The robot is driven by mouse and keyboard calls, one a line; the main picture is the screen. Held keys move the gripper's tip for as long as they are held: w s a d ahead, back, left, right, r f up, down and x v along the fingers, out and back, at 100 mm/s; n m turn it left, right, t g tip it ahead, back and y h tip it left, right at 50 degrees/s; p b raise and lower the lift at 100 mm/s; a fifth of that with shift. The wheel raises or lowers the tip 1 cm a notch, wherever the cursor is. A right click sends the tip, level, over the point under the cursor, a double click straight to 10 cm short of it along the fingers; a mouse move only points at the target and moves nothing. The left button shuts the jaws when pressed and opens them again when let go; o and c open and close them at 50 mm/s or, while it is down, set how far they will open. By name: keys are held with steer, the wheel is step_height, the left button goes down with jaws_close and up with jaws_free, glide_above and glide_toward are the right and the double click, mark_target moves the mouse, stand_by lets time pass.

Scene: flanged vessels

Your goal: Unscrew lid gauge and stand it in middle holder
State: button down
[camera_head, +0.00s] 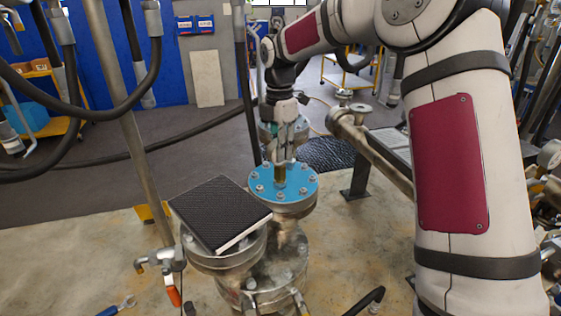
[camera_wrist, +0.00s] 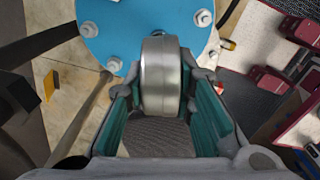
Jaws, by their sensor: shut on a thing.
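The blue bolted lid (camera_head: 298,184) sits on a flanged vessel in the head view. It also shows at the top of the wrist view (camera_wrist: 120,45). A brass stem (camera_head: 280,173) stands at its middle, below my gripper (camera_head: 284,143). The gauge (camera_wrist: 160,75) shows in the wrist view as a silver round case, edge on, between the two teal-padded fingers. My gripper is shut on the gauge, pointing down over the lid. The fingers mostly hide the gauge in the head view. I cannot tell whether its thread is still in the lid. I cannot make out the middle holder.
A black textured flat block (camera_head: 218,211) with a pale edge lies on the flange (camera_head: 228,261) left of the lid. A grey post (camera_head: 130,130) and black hoses stand at left. A pipe (camera_head: 370,155) runs close on the right.

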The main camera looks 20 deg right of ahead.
steer(key=shift+r, duration=1.05)
steer(key=shift+r, duration=2)
